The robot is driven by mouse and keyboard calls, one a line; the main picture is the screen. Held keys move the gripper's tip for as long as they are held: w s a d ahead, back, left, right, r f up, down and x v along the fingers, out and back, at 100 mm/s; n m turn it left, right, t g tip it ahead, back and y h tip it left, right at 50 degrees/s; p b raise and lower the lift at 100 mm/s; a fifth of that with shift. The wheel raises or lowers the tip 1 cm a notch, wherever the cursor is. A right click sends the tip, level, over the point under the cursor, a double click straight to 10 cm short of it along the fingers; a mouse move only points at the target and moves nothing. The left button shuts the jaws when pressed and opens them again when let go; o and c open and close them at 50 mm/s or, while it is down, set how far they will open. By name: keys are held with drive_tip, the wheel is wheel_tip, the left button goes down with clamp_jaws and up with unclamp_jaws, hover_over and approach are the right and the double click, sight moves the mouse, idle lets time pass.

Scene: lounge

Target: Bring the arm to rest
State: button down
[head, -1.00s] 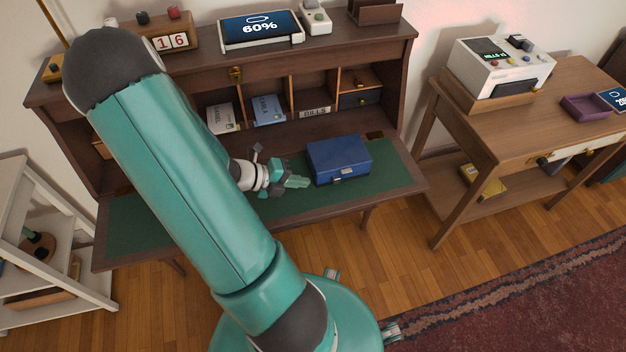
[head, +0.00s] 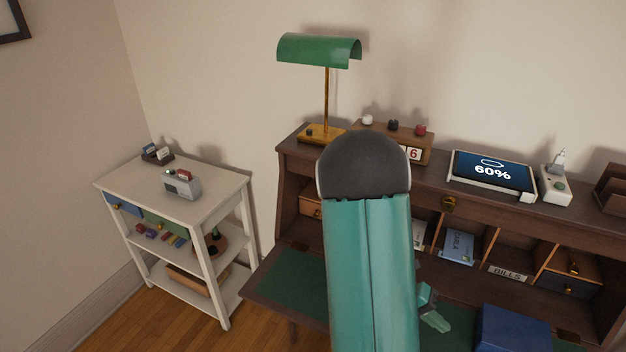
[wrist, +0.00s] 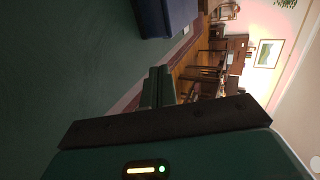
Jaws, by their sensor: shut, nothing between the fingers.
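My gripper (head: 434,311) shows at the right edge of my teal arm in the head view, low over the desk's green writing surface. Most of the wrist is hidden behind my arm. In the wrist view my gripper's fingers (wrist: 158,87) are together with nothing between them. A blue box (head: 512,330) stands on the desk to the right of my gripper, apart from it. The box also shows at the top of the wrist view (wrist: 166,16).
The wooden desk (head: 290,220) carries a green lamp (head: 320,50), a tablet reading 60% (head: 492,172) and a white device (head: 555,186) on top. Pigeonholes hold envelopes (head: 458,246). A white shelf cart (head: 215,187) stands at the left with floor between.

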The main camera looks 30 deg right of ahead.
drive_tip(key=w+a+r+m+t+y, duration=0.1)
drive_tip(key=w+a+r+m+t, duration=0.3)
drive_tip(key=w+a+r+m, duration=0.3)
drive_tip(key=w+a+r+m+t+y, duration=0.1)
drive_tip(key=w+a+r+m+t, duration=0.4)
drive_tip(key=a, duration=0.4)
drive_tip(key=a+r+m+t+y, duration=0.2)
drive_tip(key=a+r+m, duration=0.4)
drive_tip(key=a, duration=0.3)
drive_tip(key=a+r+m+t+y, duration=0.2)
drive_tip(key=a+r+m+t, duration=0.2)
drive_tip(key=a, duration=0.5)
wheel_tip(320, 180, up, 3)
drive_tip(key=shift+w+f+m+t, duration=0.1)
drive_tip(key=shift+w+m+t, duration=0.25)
drive_tip(key=shift+m, duration=0.75)
drive_tip(key=shift+s+d, duration=0.15)
drive_tip(key=shift+d, duration=0.05)
